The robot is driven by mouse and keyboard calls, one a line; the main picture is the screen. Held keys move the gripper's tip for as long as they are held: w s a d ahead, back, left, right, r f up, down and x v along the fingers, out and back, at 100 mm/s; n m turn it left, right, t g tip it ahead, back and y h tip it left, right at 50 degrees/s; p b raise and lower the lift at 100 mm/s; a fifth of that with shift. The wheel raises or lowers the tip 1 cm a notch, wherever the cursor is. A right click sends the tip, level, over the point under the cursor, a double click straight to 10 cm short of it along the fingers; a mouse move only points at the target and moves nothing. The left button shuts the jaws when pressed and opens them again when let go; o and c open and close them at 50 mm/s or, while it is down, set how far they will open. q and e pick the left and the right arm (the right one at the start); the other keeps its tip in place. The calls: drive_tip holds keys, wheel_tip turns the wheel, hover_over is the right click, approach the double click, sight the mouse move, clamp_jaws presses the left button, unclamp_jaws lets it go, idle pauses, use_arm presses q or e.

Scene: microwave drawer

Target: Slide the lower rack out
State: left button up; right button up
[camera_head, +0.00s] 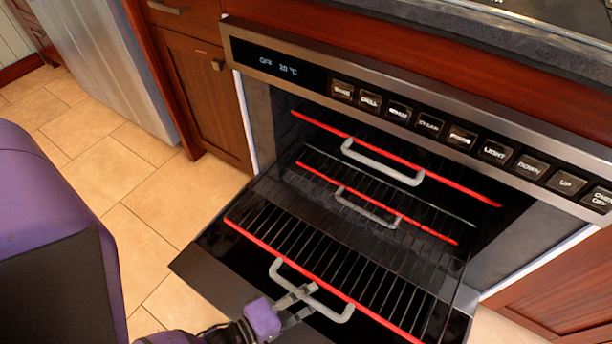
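The lower rack (320,262) is a black wire rack with a red front edge. It lies far out of the oven over the lowered door (210,268). Its pale grey handle (335,312) is at its front. My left gripper (308,300) comes in from below, with its two grey fingers at the handle bar. The fingers overlap the bar in the picture; I cannot tell whether they are shut on it. An upper rack inside has a red edge and a grey handle (382,163). My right gripper is not in view.
Between the racks is another red edge with a duller handle (367,207); I cannot tell whether it is a rack or a reflection. The control panel (420,118) runs above the opening. A wooden cabinet (208,105) stands left. The tiled floor (165,200) is clear.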

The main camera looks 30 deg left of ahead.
use_arm(q)
drive_tip(key=v, duration=1.2)
drive_tip(key=shift+s, duration=0.1)
